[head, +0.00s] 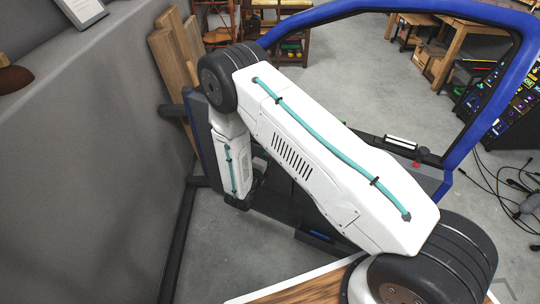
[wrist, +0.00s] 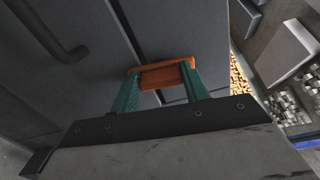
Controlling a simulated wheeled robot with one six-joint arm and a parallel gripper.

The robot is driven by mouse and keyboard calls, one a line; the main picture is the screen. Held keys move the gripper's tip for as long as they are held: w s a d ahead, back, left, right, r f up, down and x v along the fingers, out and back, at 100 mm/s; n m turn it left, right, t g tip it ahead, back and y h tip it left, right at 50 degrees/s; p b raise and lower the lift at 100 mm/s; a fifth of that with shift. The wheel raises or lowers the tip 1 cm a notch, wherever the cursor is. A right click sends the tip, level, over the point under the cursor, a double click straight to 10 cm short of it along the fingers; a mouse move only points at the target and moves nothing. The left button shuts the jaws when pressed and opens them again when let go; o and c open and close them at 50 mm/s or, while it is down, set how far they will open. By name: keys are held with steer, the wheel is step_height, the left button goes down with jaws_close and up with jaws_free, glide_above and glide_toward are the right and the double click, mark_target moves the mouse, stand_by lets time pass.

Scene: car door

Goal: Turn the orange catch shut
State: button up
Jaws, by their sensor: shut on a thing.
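The orange catch (wrist: 161,75) is in the upper middle of the wrist view, against a dark grey panel (wrist: 75,70) with a narrow dark gap running behind it. My gripper (wrist: 160,84) has its two green fingers on either side of the catch, shut on it. In the head view my white arm covers the middle of the picture and hides the gripper's fingers and the catch. The blue-framed car door (head: 465,165) stands behind my arm. How far the catch is turned I cannot tell.
A grey wall (head: 85,150) fills the left, with wooden planks (head: 172,65) leaning near it. A dark bent handle (wrist: 48,35) is on the panel left of the catch. Cables (head: 500,180) lie on the floor at right. Grey floor (head: 345,60) is open behind the door.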

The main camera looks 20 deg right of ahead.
steer(key=shift+n, duration=0.7)
steer(key=o, duration=1)
steer(key=shift+a, duration=0.1)
steer(key=v, duration=0.7)
steer(key=shift+s+a, duration=0.25)
